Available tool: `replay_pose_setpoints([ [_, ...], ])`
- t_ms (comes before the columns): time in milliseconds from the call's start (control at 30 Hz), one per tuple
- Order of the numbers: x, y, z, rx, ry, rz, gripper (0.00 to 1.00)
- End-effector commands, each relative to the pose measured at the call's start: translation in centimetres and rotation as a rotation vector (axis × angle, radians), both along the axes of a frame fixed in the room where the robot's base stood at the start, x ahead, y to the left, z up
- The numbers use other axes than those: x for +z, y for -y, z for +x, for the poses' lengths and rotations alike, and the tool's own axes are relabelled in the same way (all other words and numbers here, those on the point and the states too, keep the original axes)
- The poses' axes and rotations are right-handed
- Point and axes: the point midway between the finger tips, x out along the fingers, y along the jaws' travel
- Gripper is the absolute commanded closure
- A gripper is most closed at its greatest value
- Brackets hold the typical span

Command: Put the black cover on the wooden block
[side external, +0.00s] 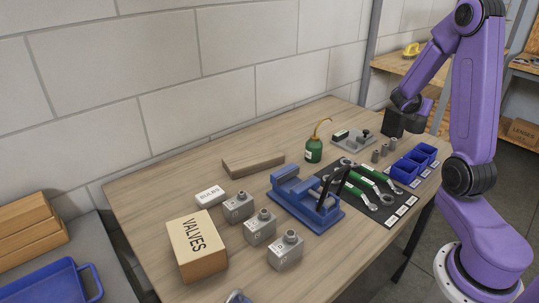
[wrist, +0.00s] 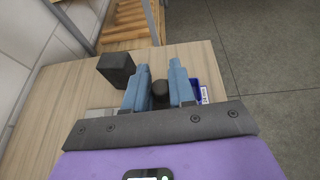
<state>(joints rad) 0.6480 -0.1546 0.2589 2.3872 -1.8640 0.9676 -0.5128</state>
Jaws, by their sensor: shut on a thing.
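The wooden block (side external: 252,163) is a long, low piece lying on the table near the wall, with nothing on it. A black box-shaped piece (side external: 392,121), which looks like the black cover, shows at the far right end of the table, right below my wrist. In the wrist view the black box (wrist: 117,70) is left of and beyond my left finger. My gripper (wrist: 159,88) has its two blue-grey fingers around a small dark round-ended piece (wrist: 160,92). Whether this piece joins the black box cannot be told. The fingertips are not clear in the side view.
A blue vise (side external: 305,200), green oil can (side external: 313,150), wrenches on a dark mat (side external: 385,222), blue bins (side external: 405,171) and a grey plate (side external: 345,145) lie between. Grey blocks (side external: 259,226), a BULBS box (side external: 210,197) and a VALVES box (side external: 198,247) stand at the near end.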

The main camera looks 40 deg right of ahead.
Motion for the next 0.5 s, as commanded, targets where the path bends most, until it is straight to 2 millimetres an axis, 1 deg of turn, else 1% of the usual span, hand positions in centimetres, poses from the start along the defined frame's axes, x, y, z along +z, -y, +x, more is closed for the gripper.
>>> replay_pose_setpoints([
  [33,0.2,-1.7,2.2,0.067,0.002,0.000,1.00],
  [100,0.4,-3.9,4.6,0.149,0.003,0.000,1.00],
  [167,0.6,-5.9,6.6,0.220,0.002,0.000,1.00],
  [200,0.8,-7.3,7.9,0.268,0.003,0.000,1.00],
  [267,1.0,-9.5,9.6,0.337,0.003,0.000,1.00],
  [300,1.1,-11.0,10.7,0.382,0.004,0.000,1.00],
  [367,1.3,-13.3,12.2,0.451,0.004,0.000,1.00],
  [400,1.4,-15.0,13.2,0.497,0.003,0.001,1.00],
  [467,1.6,-17.4,14.5,0.567,0.003,-0.001,1.00],
  [500,1.8,-19.1,15.3,0.611,0.003,-0.001,1.00],
])
